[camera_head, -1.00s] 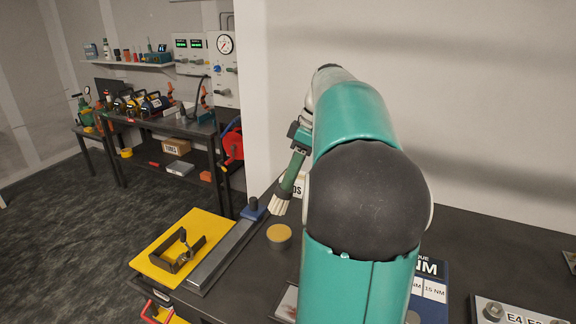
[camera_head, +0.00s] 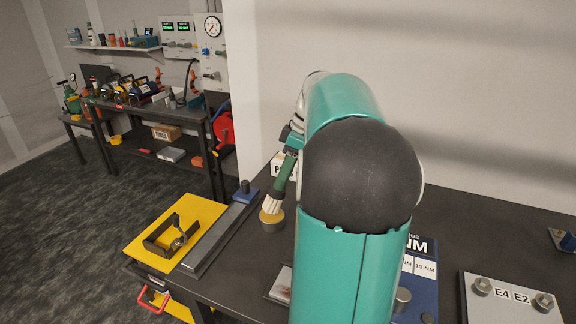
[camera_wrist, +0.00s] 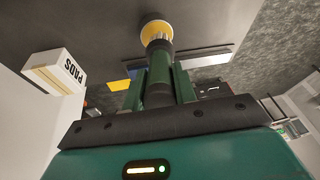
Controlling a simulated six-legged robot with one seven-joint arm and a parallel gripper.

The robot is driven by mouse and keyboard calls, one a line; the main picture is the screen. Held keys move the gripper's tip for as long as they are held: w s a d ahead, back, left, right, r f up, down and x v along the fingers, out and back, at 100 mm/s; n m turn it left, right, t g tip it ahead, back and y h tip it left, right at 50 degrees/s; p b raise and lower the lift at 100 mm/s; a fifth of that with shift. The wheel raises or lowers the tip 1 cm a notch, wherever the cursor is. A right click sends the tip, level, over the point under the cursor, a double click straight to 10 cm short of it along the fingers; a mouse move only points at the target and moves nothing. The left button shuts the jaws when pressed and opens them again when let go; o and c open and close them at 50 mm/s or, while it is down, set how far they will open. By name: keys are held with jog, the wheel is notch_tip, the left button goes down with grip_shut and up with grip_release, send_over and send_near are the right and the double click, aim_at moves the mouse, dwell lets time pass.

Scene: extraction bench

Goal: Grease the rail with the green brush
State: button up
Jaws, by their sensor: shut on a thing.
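My gripper (camera_head: 291,140) is shut on the green brush (camera_head: 284,174), mostly hidden behind my arm in the head view. The brush points down, slightly tilted, with pale bristles (camera_head: 272,204) at its lower end. The bristle tips overlap the round tin of tan grease (camera_head: 272,223); I cannot tell whether they touch the grease. In the wrist view the brush (camera_wrist: 159,52) extends from between the fingers towards the tin (camera_wrist: 154,19). The grey rail (camera_head: 214,244) lies on the bench left of the tin, with a blue block (camera_head: 245,192) at its far end.
A yellow plate (camera_head: 150,225) with a dark bracket (camera_head: 170,238) lies left of the rail at the bench edge. A white PADS box (camera_wrist: 62,72) stands near the wall. A blue torque board (camera_head: 424,290) and a bolt plate (camera_head: 512,296) are at right.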

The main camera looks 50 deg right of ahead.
jog(key=shift+f, duration=0.75)
dwell(1.8)
jog(key=shift+r, duration=3.55)
